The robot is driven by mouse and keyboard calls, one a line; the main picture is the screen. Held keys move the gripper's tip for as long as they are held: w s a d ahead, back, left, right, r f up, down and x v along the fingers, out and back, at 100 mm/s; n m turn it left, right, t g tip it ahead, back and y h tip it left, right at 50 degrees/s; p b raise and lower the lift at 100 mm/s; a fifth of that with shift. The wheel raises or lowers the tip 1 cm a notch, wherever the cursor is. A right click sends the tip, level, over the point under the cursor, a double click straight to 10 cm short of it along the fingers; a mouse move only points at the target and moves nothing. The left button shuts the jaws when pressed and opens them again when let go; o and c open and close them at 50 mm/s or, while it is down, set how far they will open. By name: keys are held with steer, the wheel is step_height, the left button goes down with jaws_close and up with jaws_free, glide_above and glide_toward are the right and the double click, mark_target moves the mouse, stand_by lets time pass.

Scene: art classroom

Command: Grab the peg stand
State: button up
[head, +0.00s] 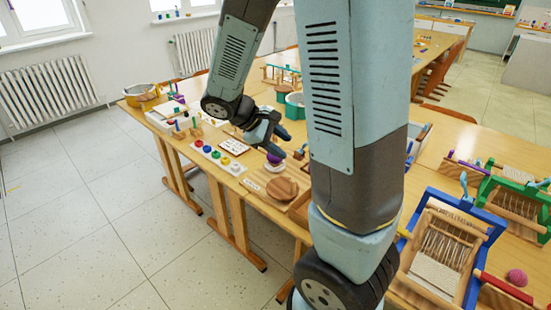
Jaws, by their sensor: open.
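My gripper (279,143) is open and empty, above the front part of the long wooden table (262,174). Its fingers point to the right. Small wooden pieces with upright coloured pegs (178,129) stand at the table's front left edge, left of my gripper. Another wooden piece with short pegs (196,128) is beside them. Either may be the peg stand; they are too small to tell. My gripper is apart from both. My arm hides the middle of the table.
A white strip with several coloured rings (222,157), a round wooden board (282,188) and a purple-and-white item (275,163) lie near my gripper. A blue-framed loom (447,245) is at right. The floor (110,210) at left is clear.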

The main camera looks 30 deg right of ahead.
steer(key=w+a+f+n+t+h, duration=0.1)
steer(key=w+f+n+t+h, duration=0.1)
steer(key=w+f+n+t, duration=0.1)
steer(key=w+a+f+n+t+h, duration=0.1)
steer(key=w+f+n+t+h, duration=0.2)
steer(key=w+f+n, duration=0.3)
steer(key=w+a+f+n+t+h, duration=0.2)
steer(key=w+f+n+t, duration=0.1)
steer(key=f+n, duration=0.3)
steer(key=shift+w+a+f+n+h, duration=0.1)
steer(key=shift+w+f+n+h, duration=0.2)
steer(key=shift+w+f, duration=0.65)
steer(key=x, duration=1.3)
steer(key=shift+d, duration=0.25)
steer(key=shift+c, duration=0.5)
jaws_close()
